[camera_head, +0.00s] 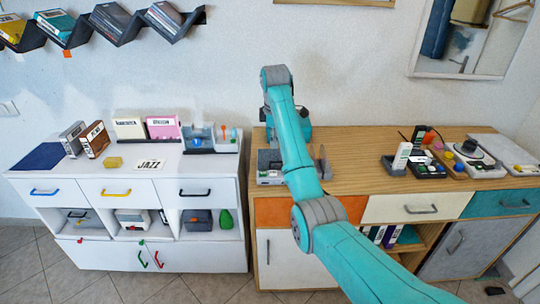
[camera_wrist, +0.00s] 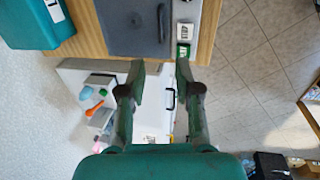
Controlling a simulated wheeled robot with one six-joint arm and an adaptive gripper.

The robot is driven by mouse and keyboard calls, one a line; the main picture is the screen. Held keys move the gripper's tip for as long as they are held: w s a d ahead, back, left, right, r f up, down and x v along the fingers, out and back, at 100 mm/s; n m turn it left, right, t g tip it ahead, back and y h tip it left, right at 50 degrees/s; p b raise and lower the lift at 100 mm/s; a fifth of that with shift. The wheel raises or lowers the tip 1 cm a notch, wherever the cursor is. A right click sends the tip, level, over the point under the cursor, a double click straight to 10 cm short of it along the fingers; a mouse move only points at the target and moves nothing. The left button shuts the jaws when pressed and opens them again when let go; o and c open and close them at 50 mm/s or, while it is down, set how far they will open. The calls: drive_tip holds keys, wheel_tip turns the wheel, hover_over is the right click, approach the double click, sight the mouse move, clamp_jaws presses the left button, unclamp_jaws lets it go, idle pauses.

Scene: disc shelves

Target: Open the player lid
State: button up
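The player shows in the wrist view as a dark grey flat lid (camera_wrist: 128,28) with a dark bar handle (camera_wrist: 161,22) along its right side. The lid looks flat and closed. My gripper (camera_wrist: 161,72) is open and empty, its two fingers apart, with tips just below the lid's lower edge in that picture. I cannot tell the height between them. In the head view part of the grey player (camera_head: 268,167) shows at the left end of the wooden cabinet; my arm hides much of it and the gripper.
A green tile (camera_wrist: 184,52) and a white one lie beside the lid. The white cabinet (camera_head: 130,185) with cases and a pen tray is to the left. Several devices (camera_head: 470,158) stand on the right of the wooden cabinet top (camera_head: 355,150).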

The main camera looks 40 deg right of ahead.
approach(273, 168)
drive_tip(key=f, duration=0.1)
drive_tip(key=w+d+f, duration=0.1)
drive_tip(key=f, duration=0.3)
drive_tip(key=shift+w+d, duration=0.15)
drive_tip(key=shift+w, duration=0.2)
clamp_jaws()
